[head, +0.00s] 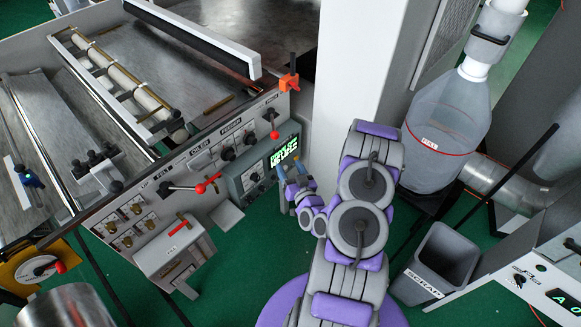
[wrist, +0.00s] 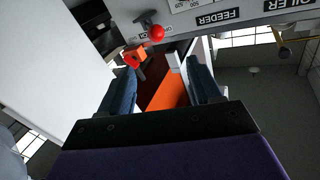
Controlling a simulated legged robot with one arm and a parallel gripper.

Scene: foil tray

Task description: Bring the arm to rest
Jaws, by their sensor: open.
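My gripper (head: 290,176) is in front of the machine's control panel (head: 205,160), close to the green-lit display box (head: 262,168). Its two blue fingers are apart, and nothing shows held between them. In the wrist view my gripper (wrist: 160,72) also shows spread fingers, with an orange surface (wrist: 168,92) behind the gap. My purple and grey arm is folded, with its joints to the right of the gripper. I cannot tell whether the fingers touch the display box.
Red-knobbed levers (head: 201,188) and an orange clamp-like part (head: 288,82) stick out from the panel. Green floor (head: 240,265) is open below the gripper.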

